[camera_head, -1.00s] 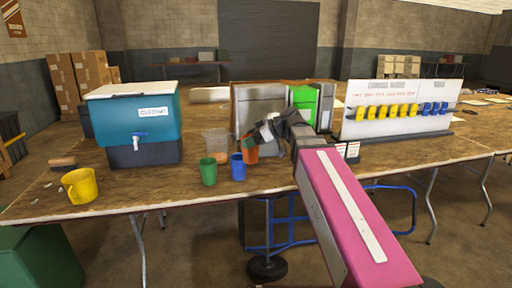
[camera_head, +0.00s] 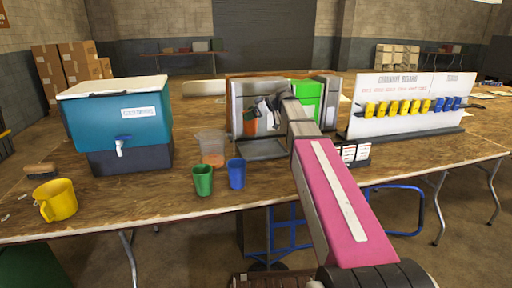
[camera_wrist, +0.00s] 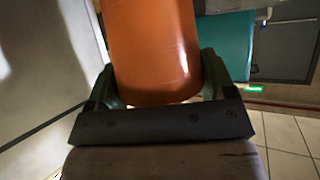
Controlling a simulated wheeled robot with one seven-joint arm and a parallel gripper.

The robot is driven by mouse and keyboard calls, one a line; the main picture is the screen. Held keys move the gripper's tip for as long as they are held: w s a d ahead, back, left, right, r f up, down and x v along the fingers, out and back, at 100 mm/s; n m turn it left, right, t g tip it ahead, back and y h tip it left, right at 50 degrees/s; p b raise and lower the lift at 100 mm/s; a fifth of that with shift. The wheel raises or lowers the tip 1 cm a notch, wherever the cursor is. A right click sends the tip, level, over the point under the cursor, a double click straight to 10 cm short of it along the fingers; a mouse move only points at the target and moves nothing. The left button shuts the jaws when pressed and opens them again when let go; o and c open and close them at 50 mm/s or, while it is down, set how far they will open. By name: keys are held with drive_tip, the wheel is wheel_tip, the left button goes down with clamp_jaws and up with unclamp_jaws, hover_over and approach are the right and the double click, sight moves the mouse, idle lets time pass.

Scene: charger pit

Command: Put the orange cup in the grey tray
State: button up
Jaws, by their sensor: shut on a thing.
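The orange cup (camera_head: 249,123) is held by my gripper (camera_head: 262,109) in front of a grey upright panel. In the wrist view the orange cup (camera_wrist: 152,50) fills the space between the two fingers of my gripper (camera_wrist: 160,88), which is shut on it. The grey tray (camera_head: 262,156), low and rectangular, lies on the table in front of the panel. The cup appears above the tray's back left part, apart from it. The cup's far end is cut off in the wrist view.
A green cup (camera_head: 203,180) and a blue cup (camera_head: 236,173) stand left of the tray, with a clear container (camera_head: 211,148) behind. A yellow cup (camera_head: 57,200) and a teal cooler (camera_head: 116,122) are further left. A white board (camera_head: 410,105) with yellow and blue items stands right.

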sight(251, 133)
drive_tip(key=shift+f, duration=4.95)
drive_tip(key=o, duration=0.9)
drive_tip(key=shift+f, duration=0.1)
drive_tip(key=shift+o, duration=0.2)
drive_tip(key=shift+d+r, duration=0.2)
drive_tip(key=shift+r, duration=0.05)
drive_tip(key=v, duration=1.1)
drive_tip(key=shift+d, duration=0.3)
drive_tip(key=shift+r, duration=0.1)
